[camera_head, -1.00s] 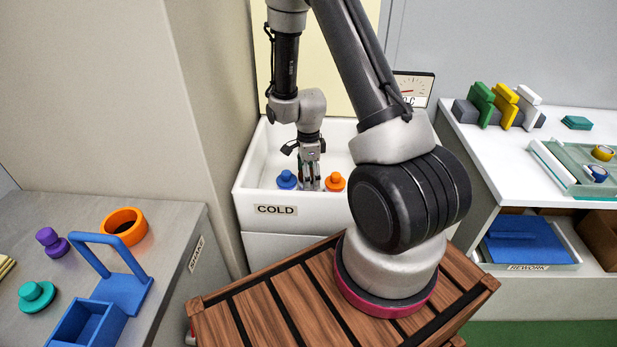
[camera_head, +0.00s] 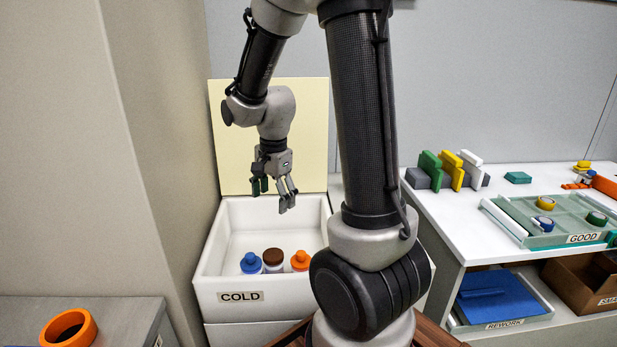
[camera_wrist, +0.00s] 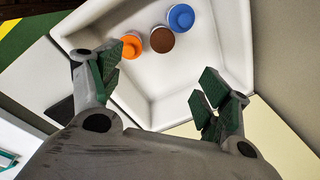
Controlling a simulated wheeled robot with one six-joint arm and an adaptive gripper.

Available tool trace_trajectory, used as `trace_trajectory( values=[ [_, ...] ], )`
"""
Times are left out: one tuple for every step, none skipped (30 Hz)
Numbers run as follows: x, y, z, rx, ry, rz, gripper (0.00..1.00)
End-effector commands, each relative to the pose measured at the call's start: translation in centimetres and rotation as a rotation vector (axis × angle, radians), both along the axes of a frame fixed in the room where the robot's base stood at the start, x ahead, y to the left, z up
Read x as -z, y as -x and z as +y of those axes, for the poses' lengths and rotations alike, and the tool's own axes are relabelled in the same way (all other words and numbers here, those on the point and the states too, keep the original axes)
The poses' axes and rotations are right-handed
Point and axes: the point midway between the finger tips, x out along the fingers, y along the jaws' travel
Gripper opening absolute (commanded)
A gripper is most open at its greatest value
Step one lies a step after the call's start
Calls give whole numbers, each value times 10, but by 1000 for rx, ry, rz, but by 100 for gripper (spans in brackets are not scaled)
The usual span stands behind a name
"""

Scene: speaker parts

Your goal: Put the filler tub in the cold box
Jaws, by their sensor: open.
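The white cold box (camera_head: 280,294) stands open in the head view, with a COLD label on its front. Inside, near its front wall, a white tub with a brown lid (camera_head: 273,258) stands upright between a blue-topped container (camera_head: 251,263) and an orange-topped container (camera_head: 300,260). I take the brown-lidded one as the filler tub; no label on it is readable. It also shows in the wrist view (camera_wrist: 162,40), between the orange one (camera_wrist: 131,45) and the blue one (camera_wrist: 181,18). My gripper (camera_head: 273,197) is open and empty above the box, clear of all three.
The cold box's pale yellow lid (camera_head: 230,130) stands raised behind it. A white bench (camera_head: 450,215) at right holds coloured blocks and a GOOD tray (camera_head: 520,232), with a REWORK tray (camera_head: 495,325) below. An orange ring (camera_head: 68,328) lies on the grey bench at left.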

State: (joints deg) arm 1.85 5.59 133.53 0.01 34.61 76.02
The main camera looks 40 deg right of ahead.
Motion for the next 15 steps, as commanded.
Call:
trace_trajectory(
  values=[
    [-21, 10, 1, -92, 12, -29, 77],
    [-32, 17, 2, -153, 21, -39, 77],
    [-45, 26, 3, -234, 33, -56, 77],
    [-54, 34, 4, -294, 42, -67, 77],
    [-64, 41, 5, -355, 54, -79, 77],
    [-75, 52, 6, -435, 70, -93, 77],
    [-83, 60, 6, -496, 82, -103, 77],
    [-91, 68, 7, -556, 95, -116, 77],
    [-100, 80, 8, -635, 113, -130, 77],
    [-107, 89, 8, -695, 129, -140, 77],
    [-113, 97, 9, -754, 144, -151, 77],
    [-120, 109, 9, -833, 165, -162, 77],
    [-124, 117, 10, -889, 182, -172, 77],
    [-129, 126, 10, -943, 198, -179, 77],
    [-133, 136, 11, -1012, 219, -189, 77]
  ],
)
